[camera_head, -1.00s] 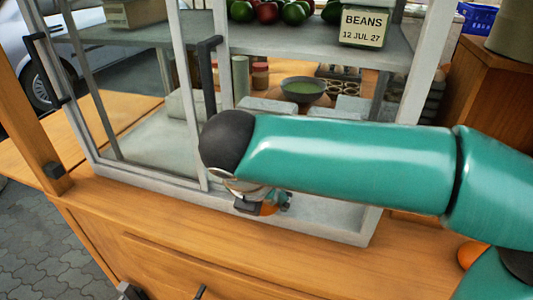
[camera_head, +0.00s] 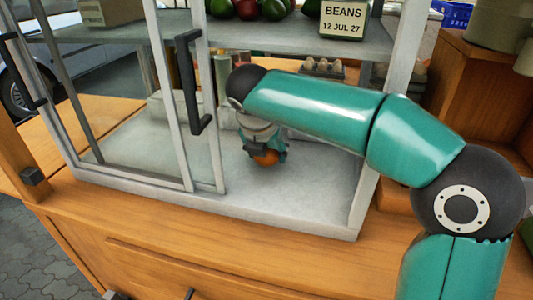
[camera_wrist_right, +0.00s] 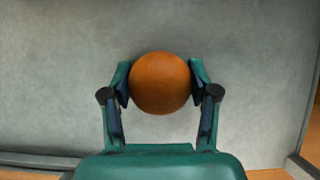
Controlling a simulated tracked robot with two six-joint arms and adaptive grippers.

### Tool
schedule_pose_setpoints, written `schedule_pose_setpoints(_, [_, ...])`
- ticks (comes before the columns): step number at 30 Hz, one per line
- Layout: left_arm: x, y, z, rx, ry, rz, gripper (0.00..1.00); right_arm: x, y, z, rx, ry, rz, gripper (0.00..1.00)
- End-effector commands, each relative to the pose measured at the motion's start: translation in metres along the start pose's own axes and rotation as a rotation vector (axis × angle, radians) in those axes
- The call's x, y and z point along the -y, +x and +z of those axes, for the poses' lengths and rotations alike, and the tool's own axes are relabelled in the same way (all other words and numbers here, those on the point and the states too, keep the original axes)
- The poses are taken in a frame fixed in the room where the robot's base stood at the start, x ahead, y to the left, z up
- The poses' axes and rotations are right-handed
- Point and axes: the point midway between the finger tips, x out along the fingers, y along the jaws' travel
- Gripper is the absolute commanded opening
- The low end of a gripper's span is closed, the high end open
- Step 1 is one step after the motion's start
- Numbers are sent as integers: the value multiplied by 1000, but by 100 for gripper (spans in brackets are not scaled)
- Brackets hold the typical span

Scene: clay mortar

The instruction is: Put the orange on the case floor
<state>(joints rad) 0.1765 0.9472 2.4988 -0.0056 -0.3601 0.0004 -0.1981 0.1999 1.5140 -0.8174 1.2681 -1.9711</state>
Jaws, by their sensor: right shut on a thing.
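The orange (camera_head: 265,158) is between the fingers of my right gripper (camera_head: 264,150), inside the glass case just above or at its floor; I cannot tell whether it touches. In the right wrist view, the orange (camera_wrist_right: 160,83) sits between the two fingers of the right gripper (camera_wrist_right: 160,85), which are shut on it. The grey case floor (camera_head: 310,195) spreads around it, and it also shows in the right wrist view (camera_wrist_right: 255,60). My right arm reaches in through the open right part of the case front. My left gripper is not in view.
A sliding glass door with a dark handle (camera_head: 190,80) stands left of the gripper. The shelf (camera_head: 290,38) above holds fruit and a BEANS box (camera_head: 343,20). An egg carton (camera_head: 323,68) is behind my arm. The case's right post (camera_head: 377,130) is close to my arm.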

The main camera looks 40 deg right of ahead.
Motion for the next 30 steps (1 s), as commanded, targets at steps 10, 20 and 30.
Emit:
schedule_pose_setpoints(10, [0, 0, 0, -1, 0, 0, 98, 0, 1, -1, 0, 0, 1, 66])
schedule_pose_setpoints(20, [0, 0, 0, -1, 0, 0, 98, 0, 0, -1, 0, 0, 1, 71])
schedule_pose_setpoints(30, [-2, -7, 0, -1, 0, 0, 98, 0, -25, -19, 0, -5, 3, 71])
